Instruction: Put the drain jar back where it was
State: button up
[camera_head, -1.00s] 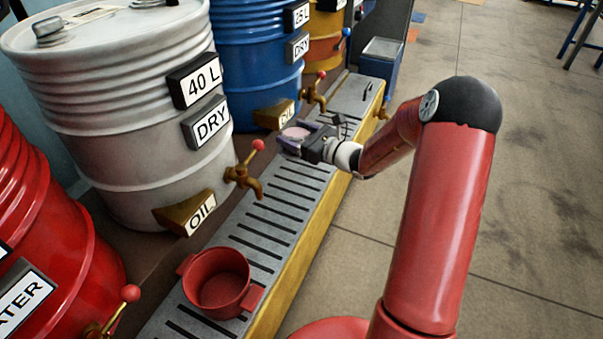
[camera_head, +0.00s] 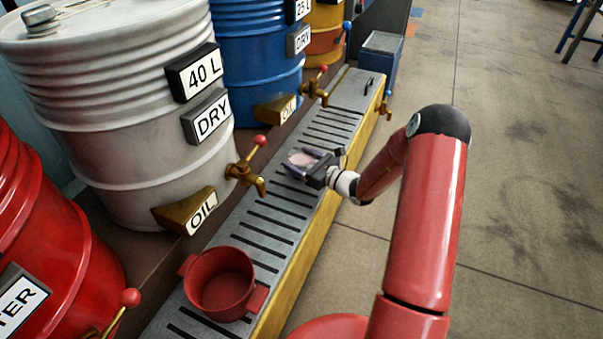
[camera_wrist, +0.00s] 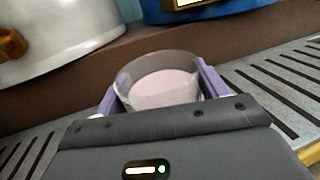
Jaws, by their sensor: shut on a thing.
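The drain jar (camera_wrist: 162,82) is a clear, round vessel with pale pink contents. My gripper (camera_wrist: 158,95) is shut on it, one purple finger on each side, and the jar looks upright. In the head view the jar (camera_head: 301,158) and my gripper (camera_head: 309,163) are over the slotted grey grating (camera_head: 262,217), to the right of the white drum's brass tap. I cannot tell whether the jar's base touches the grating; its underside is hidden in both views.
A red pot (camera_head: 219,284) stands on the near part of the grating. Brass taps (camera_head: 246,175) stick out over the grating from the white drum (camera_head: 110,120), blue drum (camera_head: 255,70) and red drum (camera_head: 55,230). A blue-grey bin (camera_head: 381,58) stands at the far end. Grating between pot and jar is clear.

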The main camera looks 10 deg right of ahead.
jog(key=shift+f+b, duration=0.3)
jog(key=shift+f, duration=2)
jog(key=shift+f, duration=0.2)
jog(key=o, duration=1.2)
jog(key=shift+o, duration=0.2)
